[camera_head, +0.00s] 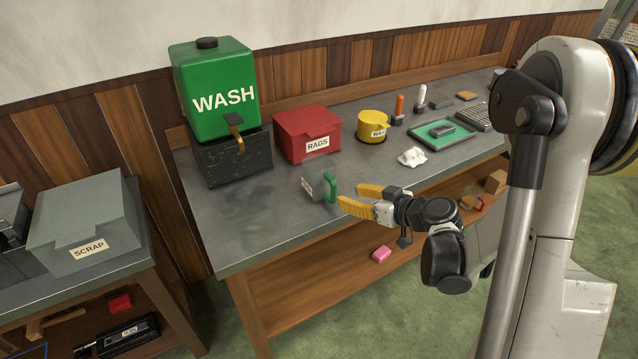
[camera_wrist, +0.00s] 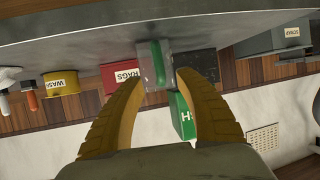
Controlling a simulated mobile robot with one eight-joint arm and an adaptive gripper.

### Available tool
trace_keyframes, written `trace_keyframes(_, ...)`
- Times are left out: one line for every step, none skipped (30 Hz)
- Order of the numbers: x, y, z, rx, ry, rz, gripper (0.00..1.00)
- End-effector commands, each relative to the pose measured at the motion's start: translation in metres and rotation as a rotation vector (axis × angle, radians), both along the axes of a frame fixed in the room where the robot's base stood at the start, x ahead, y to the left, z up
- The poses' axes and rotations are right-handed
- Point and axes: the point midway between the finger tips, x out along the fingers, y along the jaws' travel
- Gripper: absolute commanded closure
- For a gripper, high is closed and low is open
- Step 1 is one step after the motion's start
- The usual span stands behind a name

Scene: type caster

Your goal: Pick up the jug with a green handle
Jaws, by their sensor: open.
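A clear grey jug (camera_head: 314,185) with a green handle (camera_head: 331,188) stands on the grey workbench (camera_head: 230,225) near its front edge, handle towards my gripper. My gripper (camera_head: 355,197) is open, with yellow fingers, just right of the handle. In head view the fingertips look apart from the handle by a small gap. The upside-down wrist view shows the jug (camera_wrist: 148,72) and its green handle (camera_wrist: 158,62) ahead of the gap between my open fingers (camera_wrist: 160,82). Nothing is held.
Behind the jug are a red RAGS box (camera_head: 308,135) and a green WASH tank (camera_head: 213,90) on a dark block (camera_head: 232,160). The bench in front of the jug is clear.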

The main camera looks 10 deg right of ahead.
Motion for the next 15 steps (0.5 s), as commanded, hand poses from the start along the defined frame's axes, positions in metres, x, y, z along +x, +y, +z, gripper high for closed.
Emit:
trace_keyframes(0.007,0.004,-0.006,-0.001,-0.001,0.003,0.59)
trace_keyframes(0.011,0.006,-0.007,-0.001,0.000,0.003,0.59)
trace_keyframes(0.014,0.008,-0.009,-0.001,0.001,0.001,0.59)
trace_keyframes(0.017,0.010,-0.010,-0.001,0.001,0.001,0.59)
trace_keyframes(0.018,0.011,-0.011,-0.001,0.002,0.001,0.59)
trace_keyframes(0.020,0.012,-0.011,-0.001,0.002,0.001,0.59)
trace_keyframes(0.022,0.012,-0.011,-0.001,0.002,0.000,0.59)
trace_keyframes(0.023,0.013,-0.012,-0.001,0.002,0.000,0.59)
trace_keyframes(0.025,0.014,-0.013,-0.002,0.001,0.000,0.59)
trace_keyframes(0.027,0.015,-0.015,-0.002,0.001,0.000,0.59)
trace_keyframes(0.030,0.017,-0.017,-0.001,0.001,0.001,0.59)
trace_keyframes(0.034,0.019,-0.020,-0.001,0.002,0.002,0.59)
trace_keyframes(0.038,0.022,-0.022,0.000,0.002,0.002,0.59)
trace_keyframes(0.042,0.024,-0.025,0.000,0.001,0.002,0.59)
trace_keyframes(0.047,0.026,-0.028,0.000,0.001,0.001,0.59)
